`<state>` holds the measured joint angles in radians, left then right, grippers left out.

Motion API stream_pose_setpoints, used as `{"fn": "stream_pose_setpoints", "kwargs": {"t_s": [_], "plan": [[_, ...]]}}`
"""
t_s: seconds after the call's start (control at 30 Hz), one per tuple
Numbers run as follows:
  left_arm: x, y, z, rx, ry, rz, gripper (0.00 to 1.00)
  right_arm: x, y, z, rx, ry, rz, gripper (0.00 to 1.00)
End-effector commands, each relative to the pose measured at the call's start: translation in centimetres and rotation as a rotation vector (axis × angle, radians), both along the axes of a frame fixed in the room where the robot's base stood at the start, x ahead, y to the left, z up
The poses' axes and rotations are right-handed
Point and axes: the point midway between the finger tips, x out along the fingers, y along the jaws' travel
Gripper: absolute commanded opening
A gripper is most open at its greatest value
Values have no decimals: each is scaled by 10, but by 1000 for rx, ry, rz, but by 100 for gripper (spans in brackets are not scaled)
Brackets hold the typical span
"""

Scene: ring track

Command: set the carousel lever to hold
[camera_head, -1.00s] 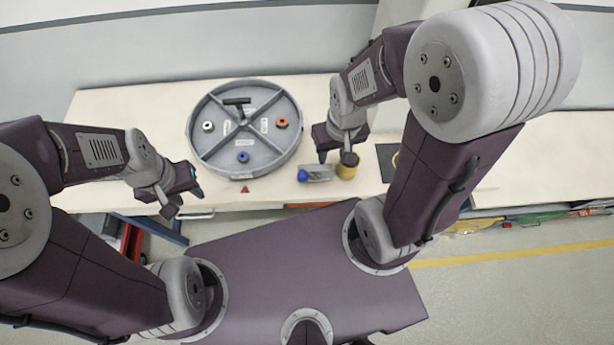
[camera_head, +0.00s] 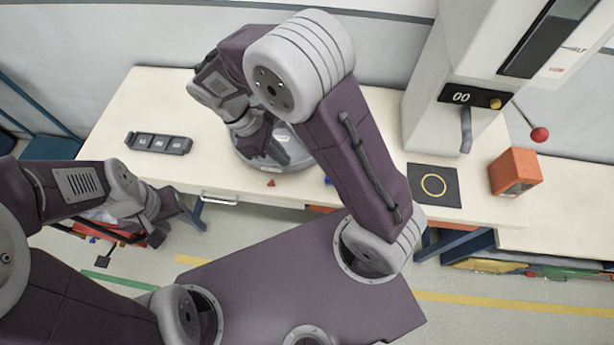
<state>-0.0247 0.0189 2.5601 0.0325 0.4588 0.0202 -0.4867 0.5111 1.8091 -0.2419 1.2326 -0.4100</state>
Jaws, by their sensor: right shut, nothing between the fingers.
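The grey round carousel (camera_head: 287,159) stands on the table, mostly hidden behind my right arm; its middle cannot be seen. A thin lever with a red ball knob (camera_head: 540,134) sticks out from the right side of the white machine; I cannot tell if it belongs to the carousel. My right gripper (camera_head: 266,154) is shut and empty, over the left part of the carousel. Whether it touches anything there cannot be seen. My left gripper (camera_head: 172,228) is open and empty, in front of the table's front edge at the left. A red triangle mark (camera_head: 271,183) lies before the carousel.
A white machine (camera_head: 428,115) with a "00" display stands back right. A black pad with a yellow ring (camera_head: 434,186) and an orange box (camera_head: 515,172) are near it. A black tray (camera_head: 158,142) lies left. A blue thing (camera_head: 328,180) shows beside my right arm.

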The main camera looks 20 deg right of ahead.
Motion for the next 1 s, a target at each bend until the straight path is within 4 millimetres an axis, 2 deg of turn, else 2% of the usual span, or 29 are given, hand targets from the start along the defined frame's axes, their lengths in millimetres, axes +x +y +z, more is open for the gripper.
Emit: {"fn": "stream_pose_setpoints", "kwargs": {"t_s": [0.27, 0.37, 0.83, 0.9, 1.0], "plan": [[0, 0, 0, 0, 0, 0, 36, 0, 0, 0, 2, -2, -2, 0], [0, 0, 0, 0, 0, 0, 36, -2, -3, -6, 1, -1, -3, 0], [0, 0, 2, 0, 0, 0, 36, -25, -40, -92, 0, 2, -4, 0], [0, 0, 9, 0, 0, 0, 36, -31, -51, -83, 2, -1, -7, 0], [0, 0, 11, 0, 0, 0, 36, -38, -62, -81, 2, -2, -6, 0]]}}
